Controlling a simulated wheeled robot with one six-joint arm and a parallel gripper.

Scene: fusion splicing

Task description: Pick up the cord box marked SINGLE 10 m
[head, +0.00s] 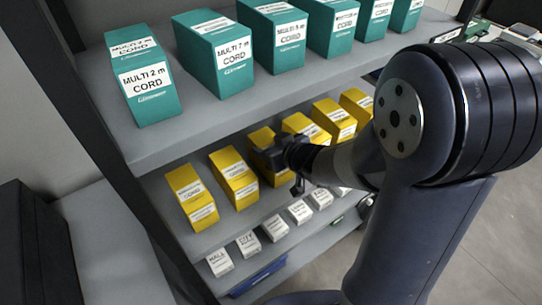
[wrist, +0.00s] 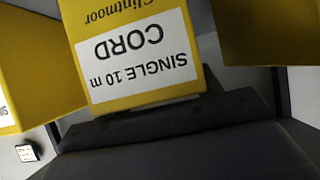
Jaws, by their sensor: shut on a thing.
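The cord box marked SINGLE 10 m (wrist: 140,60) is yellow with a white label, which reads upside down in the wrist view. In the head view the yellow box (head: 262,139) at my gripper stands in the row on the middle shelf. My gripper (head: 275,160) is shut on this box at its front; in the wrist view the dark gripper (wrist: 170,120) lies across the label end. The fingertips are mostly hidden. I cannot tell whether the box is clear of the shelf.
Yellow boxes stand close on both sides, one at left (head: 233,178) and one at right (head: 305,130). Teal MULTI cord boxes (head: 148,80) line the shelf above (head: 190,125). Small white boxes (head: 275,228) and a blue item (head: 258,276) are below.

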